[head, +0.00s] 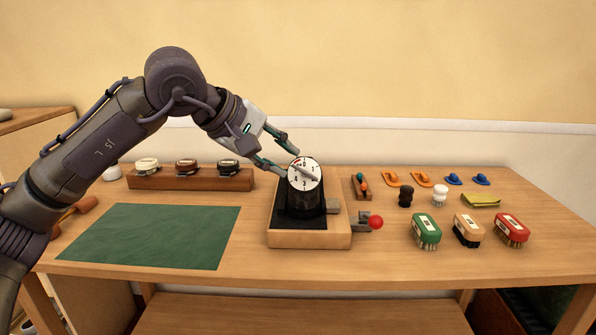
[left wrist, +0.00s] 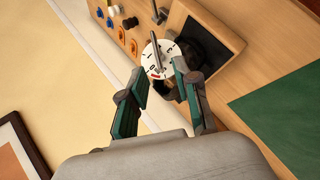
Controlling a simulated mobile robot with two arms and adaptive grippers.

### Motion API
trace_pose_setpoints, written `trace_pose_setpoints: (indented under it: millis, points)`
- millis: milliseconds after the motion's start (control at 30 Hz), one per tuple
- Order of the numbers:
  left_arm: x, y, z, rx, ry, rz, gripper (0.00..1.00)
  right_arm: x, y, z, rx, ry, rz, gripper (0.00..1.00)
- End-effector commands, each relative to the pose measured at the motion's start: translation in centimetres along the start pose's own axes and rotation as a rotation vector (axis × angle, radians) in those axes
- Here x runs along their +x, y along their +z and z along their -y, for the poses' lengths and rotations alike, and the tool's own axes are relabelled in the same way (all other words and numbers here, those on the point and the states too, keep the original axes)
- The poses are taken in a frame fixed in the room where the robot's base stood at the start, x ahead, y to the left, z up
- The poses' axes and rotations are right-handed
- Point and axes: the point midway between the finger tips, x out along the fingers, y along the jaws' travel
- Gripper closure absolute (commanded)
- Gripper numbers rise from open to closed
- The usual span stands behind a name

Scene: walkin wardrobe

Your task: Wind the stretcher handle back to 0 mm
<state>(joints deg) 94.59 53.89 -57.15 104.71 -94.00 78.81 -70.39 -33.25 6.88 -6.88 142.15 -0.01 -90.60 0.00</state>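A white round dial (head: 304,183) with black numbers and a red mark near 0 faces me on top of a dark cylindrical body (head: 304,207). A thin grey bar, apparently the stretcher handle (head: 303,171), lies slantwise across it; the bar (left wrist: 156,56) also shows in the left wrist view. The dark body stands on a wooden base (head: 310,240) with a black pad. My left gripper (head: 289,161) is open at the dial's upper left, its fingertips apart near the rim. In the left wrist view nothing is held between the fingers (left wrist: 161,78). My right gripper is not in view.
A red ball knob (head: 376,222) sticks out right of the base. Brushes (head: 426,231) and small shoe items (head: 405,196) stand on the table's right. A wooden rack (head: 190,180) of round tins is behind a green mat (head: 150,235), which is clear.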

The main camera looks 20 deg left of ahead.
Motion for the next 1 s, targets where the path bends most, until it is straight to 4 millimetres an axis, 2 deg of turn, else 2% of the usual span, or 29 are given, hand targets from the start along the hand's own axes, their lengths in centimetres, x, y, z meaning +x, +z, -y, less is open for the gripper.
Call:
trace_pose_setpoints:
  millis: [100,300,667,867,1000]
  points:
    - [2.3,0.1,0.1,0.000,-0.001,0.002,0.69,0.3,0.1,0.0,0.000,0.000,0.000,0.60]
    - [4.5,0.1,0.0,0.000,0.000,0.001,0.69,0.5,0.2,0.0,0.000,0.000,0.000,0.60]
    - [5.0,0.1,-0.1,0.000,0.001,0.002,0.69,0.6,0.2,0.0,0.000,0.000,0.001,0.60]
    - [5.0,0.1,0.0,0.000,0.001,0.002,0.99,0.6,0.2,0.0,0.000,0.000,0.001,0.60]
    - [5.0,0.1,0.0,0.000,0.001,0.001,1.00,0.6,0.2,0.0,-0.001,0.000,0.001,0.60]
